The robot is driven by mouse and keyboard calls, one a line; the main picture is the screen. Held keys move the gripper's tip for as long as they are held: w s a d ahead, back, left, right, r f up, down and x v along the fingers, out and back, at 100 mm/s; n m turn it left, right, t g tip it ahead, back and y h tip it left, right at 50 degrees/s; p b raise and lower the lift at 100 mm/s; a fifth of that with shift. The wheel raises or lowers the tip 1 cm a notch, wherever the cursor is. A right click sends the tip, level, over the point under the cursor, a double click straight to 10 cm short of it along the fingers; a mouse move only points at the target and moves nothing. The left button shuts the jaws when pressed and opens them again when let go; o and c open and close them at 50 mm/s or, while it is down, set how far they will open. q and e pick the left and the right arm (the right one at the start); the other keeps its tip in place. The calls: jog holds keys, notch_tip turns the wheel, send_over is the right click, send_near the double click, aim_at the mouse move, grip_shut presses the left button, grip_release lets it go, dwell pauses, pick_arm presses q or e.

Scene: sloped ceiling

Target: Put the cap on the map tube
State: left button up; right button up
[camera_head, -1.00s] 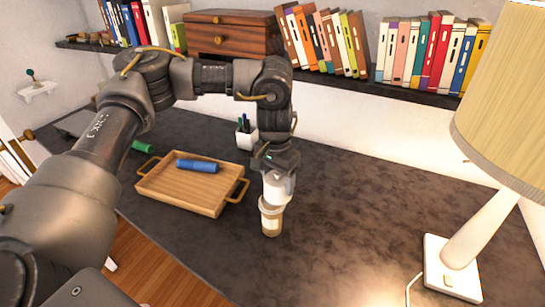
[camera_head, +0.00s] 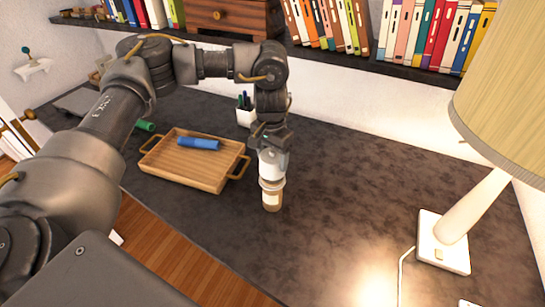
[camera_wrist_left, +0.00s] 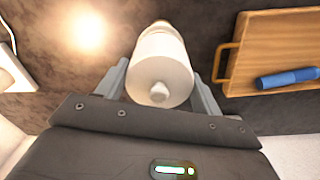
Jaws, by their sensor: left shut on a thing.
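The map tube (camera_head: 272,200) is a brown, upright cylinder with a pale label and a pale upper rim, standing on the dark desk. The cap (camera_head: 270,165) is a white cylinder. In the left wrist view, the cap (camera_wrist_left: 160,72) shows a small knob on its end and sits between the two fingers. My left gripper (camera_head: 271,152) is shut on the cap from above, directly over the tube. The cap looks lined up with the tube's top and very close to it or touching; I cannot tell whether it is seated. My right gripper is not in view.
A wooden tray (camera_head: 180,177) with a blue cylinder (camera_head: 199,143) lies to the left. A white pen cup (camera_head: 245,116) stands behind the gripper. A lamp (camera_head: 443,240) with its cord is at the right. The desk (camera_head: 340,185) between tube and lamp is clear.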

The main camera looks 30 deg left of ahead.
aim_at(272, 151)
pick_arm(q)
notch_tip(272, 151, down, 2)
jog(key=shift+f+b, duration=0.1)
jog(key=shift+b, duration=0.95)
jog(key=shift+f, duration=0.7)
jog(key=o, duration=1.2)
jog(key=shift+r, duration=0.1)
jog(key=shift+r+p, duration=0.55)
jog(key=shift+p, duration=0.05)
notch_tip(272, 151, up, 6)
jog(key=p, duration=0.7)
jog(key=shift+f, duration=0.1)
